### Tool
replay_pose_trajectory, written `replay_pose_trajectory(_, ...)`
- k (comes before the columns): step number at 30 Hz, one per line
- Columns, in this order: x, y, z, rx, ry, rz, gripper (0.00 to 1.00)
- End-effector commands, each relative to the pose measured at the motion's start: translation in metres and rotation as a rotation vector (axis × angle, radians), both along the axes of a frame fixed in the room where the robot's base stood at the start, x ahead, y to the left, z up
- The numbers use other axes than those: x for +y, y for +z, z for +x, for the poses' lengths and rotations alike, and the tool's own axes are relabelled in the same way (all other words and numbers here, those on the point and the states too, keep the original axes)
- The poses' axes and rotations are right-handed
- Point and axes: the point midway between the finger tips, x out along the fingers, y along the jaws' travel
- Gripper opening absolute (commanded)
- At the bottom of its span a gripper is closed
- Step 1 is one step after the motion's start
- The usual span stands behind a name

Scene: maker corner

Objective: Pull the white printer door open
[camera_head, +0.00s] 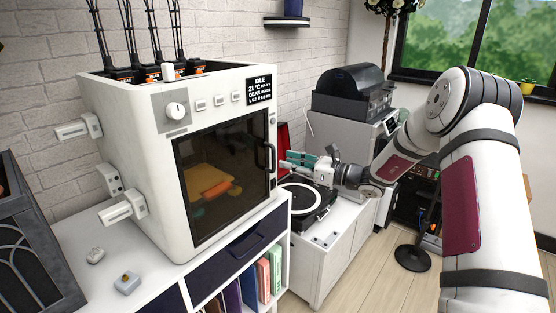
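The white printer (145,130) stands upright on the white cabinet in the left half of the head view. Its dark, see-through door (222,180) looks shut, with an orange and yellow shape visible inside. A black vertical handle (270,158) runs along the door's right edge. My gripper (284,164) is just right of the handle, with its fingers pointing left toward it. The fingertips look very close to the handle, but I cannot tell whether they touch it. The fingers are small and seen from the side, so their opening is unclear.
The white cabinet (185,277) holds books below the printer. A turntable (308,205) sits on a lower white unit under my gripper. A black-lidded machine (350,92) stands behind my arm. A dark case (28,240) is at the left edge. The floor at right is partly clear.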

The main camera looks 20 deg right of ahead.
Motion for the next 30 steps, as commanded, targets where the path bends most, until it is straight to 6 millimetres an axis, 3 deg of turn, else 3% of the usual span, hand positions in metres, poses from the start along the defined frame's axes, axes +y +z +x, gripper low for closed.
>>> replay_pose_trajectory(8,0.028,0.0,0.026,-0.001,0.001,-0.002,0.31)
replay_pose_trajectory(20,0.033,0.0,0.031,0.0,0.0,-0.001,0.31)
replay_pose_trajectory(25,0.033,0.0,0.031,0.0,0.0,-0.001,0.0)
replay_pose_trajectory(30,0.033,0.0,0.031,0.0,0.0,-0.001,0.0)
